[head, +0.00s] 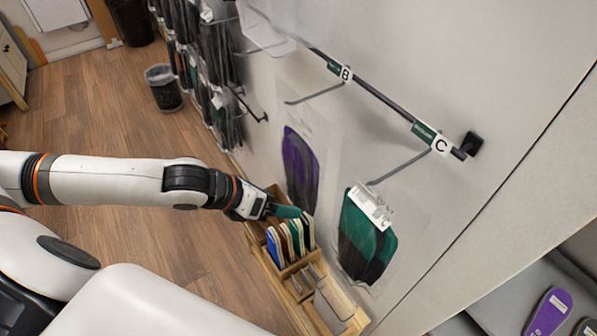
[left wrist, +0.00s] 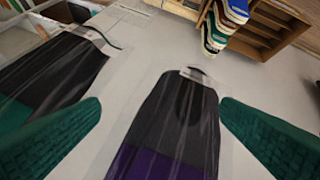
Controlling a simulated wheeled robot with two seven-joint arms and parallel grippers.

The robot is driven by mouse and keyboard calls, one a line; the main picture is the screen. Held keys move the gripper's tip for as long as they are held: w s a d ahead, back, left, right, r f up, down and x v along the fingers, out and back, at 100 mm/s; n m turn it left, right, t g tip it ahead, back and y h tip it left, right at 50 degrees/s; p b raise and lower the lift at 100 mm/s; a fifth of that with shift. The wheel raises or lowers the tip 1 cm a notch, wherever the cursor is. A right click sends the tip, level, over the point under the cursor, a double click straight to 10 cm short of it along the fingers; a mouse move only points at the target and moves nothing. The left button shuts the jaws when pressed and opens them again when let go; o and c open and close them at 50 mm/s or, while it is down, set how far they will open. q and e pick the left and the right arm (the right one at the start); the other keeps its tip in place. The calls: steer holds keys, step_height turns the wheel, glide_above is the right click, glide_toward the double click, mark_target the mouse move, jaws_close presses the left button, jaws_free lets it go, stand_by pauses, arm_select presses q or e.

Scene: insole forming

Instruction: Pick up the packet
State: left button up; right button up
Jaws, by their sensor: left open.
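A clear packet with a purple and black insole (head: 300,168) hangs flat against the light wall panel. A second packet with a green and black insole (head: 366,238) and a white label hangs to its right. My left gripper (head: 292,211) is beside the lower part of the purple packet. In the left wrist view, the purple and black packet (left wrist: 172,120) shows between the two spread green fingers of the left gripper (left wrist: 160,105), with nothing gripped. The green and black packet (left wrist: 60,72) is to the left there, partly behind the left finger. My right gripper is not in view.
A wooden rack (head: 285,262) with several colored insoles stands just below the left gripper. A black rail with B and C tags (head: 437,146) and wire hooks runs along the wall. More packets (head: 208,60) hang farther back. Wooden floor is open at left.

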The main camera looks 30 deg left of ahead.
arm_select(q)
steer(key=a+r+m, duration=0.2)
steer(key=a+m, duration=0.1)
steer(key=a, duration=0.2)
glide_toward(294, 196)
steer(key=x, duration=0.3)
steer(key=shift+x, duration=2.8)
steer(key=c, duration=1.2)
steer(key=shift+s+r, duration=0.1)
